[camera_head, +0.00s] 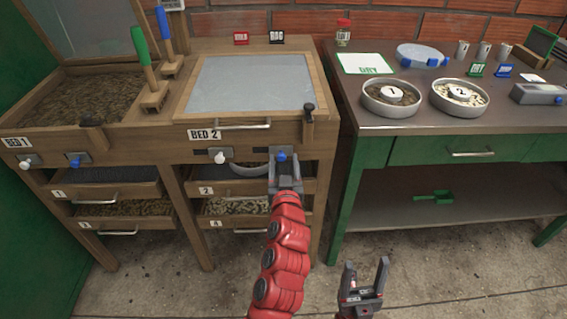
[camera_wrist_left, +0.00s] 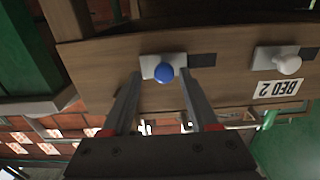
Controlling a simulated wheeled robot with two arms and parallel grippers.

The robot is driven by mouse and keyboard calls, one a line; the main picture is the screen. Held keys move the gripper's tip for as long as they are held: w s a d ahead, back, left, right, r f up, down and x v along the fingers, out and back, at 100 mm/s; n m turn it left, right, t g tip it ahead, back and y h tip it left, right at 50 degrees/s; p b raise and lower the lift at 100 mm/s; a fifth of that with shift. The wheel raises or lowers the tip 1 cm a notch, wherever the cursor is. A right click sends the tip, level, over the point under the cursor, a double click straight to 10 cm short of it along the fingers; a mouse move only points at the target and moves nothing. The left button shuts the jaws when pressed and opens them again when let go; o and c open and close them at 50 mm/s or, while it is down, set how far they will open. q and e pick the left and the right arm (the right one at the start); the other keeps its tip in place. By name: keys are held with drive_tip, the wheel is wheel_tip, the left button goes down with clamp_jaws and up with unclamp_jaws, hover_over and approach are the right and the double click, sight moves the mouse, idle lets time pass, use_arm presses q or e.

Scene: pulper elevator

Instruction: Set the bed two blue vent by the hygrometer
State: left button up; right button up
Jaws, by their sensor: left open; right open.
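The bed two blue vent (camera_head: 282,154) is a blue knob on a pale plate, on the front rail right of the BED 2 label (camera_head: 205,134). In the left wrist view the blue knob (camera_wrist_left: 164,73) lies between my fingertips, with a dark slot beside its plate. My left gripper (camera_head: 284,165) is open around or just short of the knob; contact is not clear. My right gripper (camera_head: 366,274) is open and empty, low in front of the bench. A small display (camera_head: 172,4), possibly the hygrometer, is cut off at the top edge; its reading is not legible.
A white vent knob (camera_head: 220,157) sits left of the blue one. Bed 1 has its own white (camera_head: 25,162) and blue (camera_head: 75,160) knobs. A green bench (camera_head: 425,128) with dishes stands at right.

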use_arm(q)
drive_tip(key=s+b, duration=0.1)
drive_tip(key=s, duration=1.6)
drive_tip(key=shift+s, duration=0.2)
